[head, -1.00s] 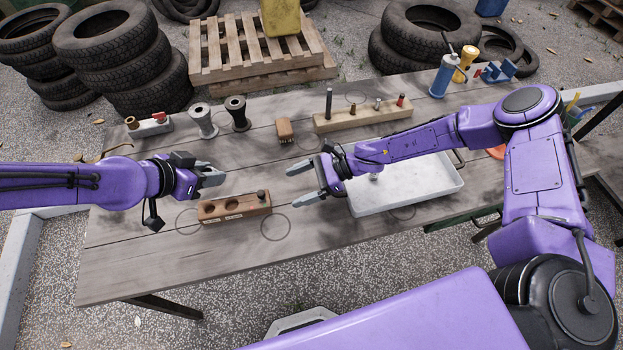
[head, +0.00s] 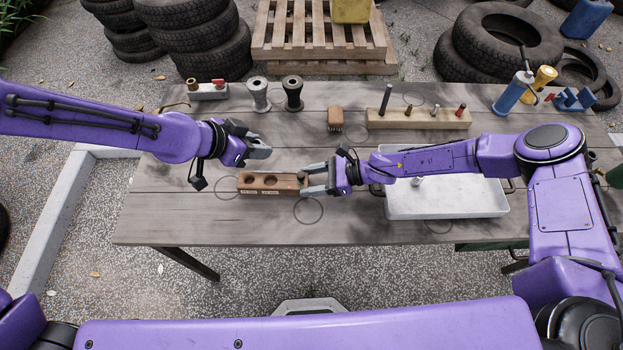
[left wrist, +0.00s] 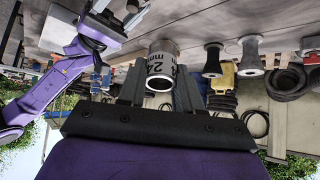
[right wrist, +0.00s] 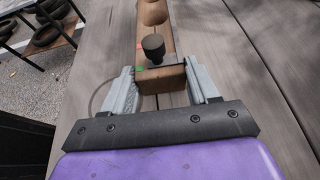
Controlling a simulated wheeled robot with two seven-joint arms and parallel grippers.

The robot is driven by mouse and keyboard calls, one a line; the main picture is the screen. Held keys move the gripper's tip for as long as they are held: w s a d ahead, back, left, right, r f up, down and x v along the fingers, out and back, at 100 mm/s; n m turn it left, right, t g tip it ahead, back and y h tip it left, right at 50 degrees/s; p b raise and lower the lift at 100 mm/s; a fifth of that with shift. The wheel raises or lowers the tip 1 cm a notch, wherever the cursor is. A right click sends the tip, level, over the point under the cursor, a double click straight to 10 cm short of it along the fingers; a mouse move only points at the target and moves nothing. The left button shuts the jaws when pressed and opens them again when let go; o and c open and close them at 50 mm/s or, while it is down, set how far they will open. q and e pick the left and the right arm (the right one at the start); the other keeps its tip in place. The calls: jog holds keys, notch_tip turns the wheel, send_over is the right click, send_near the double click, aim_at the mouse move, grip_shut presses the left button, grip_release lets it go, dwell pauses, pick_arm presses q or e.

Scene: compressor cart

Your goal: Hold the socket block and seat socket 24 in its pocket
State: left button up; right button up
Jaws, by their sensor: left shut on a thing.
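The wooden socket block (head: 289,184) lies on the table with two open round pockets and a dark knob at its right end. Pocket labels on its front are too small to read. Socket 24 (left wrist: 161,66), a silver cylinder marked "24 mm", sits between the fingers of my left gripper (head: 263,150). This gripper is shut on it, above and behind the block. My right gripper (head: 310,179) is at the block's right end. In the right wrist view, its fingers (right wrist: 160,88) stand open on either side of the block's end (right wrist: 163,80), below the dark knob (right wrist: 153,46).
A white tray (head: 445,210) stands right of the block, partly under my right arm. Behind are two spools (head: 259,95), a brush (head: 335,119), and a wooden rack (head: 420,119) with several pegs. The table left and front of the block is clear.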

dwell(0.3)
pick_arm(q)
jog(key=w+d+f, duration=0.1)
jog(key=w+f, duration=0.1)
jog(key=w, duration=0.3)
jog(key=m+g+y, duration=0.1)
jog(key=g+y, duration=0.2)
send_over(355, 144)
jog(key=s+a, duration=0.1)
jog(key=a, duration=0.1)
notch_tip(355, 144, down, 4)
notch_tip(355, 144, down, 10)
jog(key=shift+r, duration=0.1)
jog(key=o, duration=1.1)
jog(key=shift+s, duration=0.1)
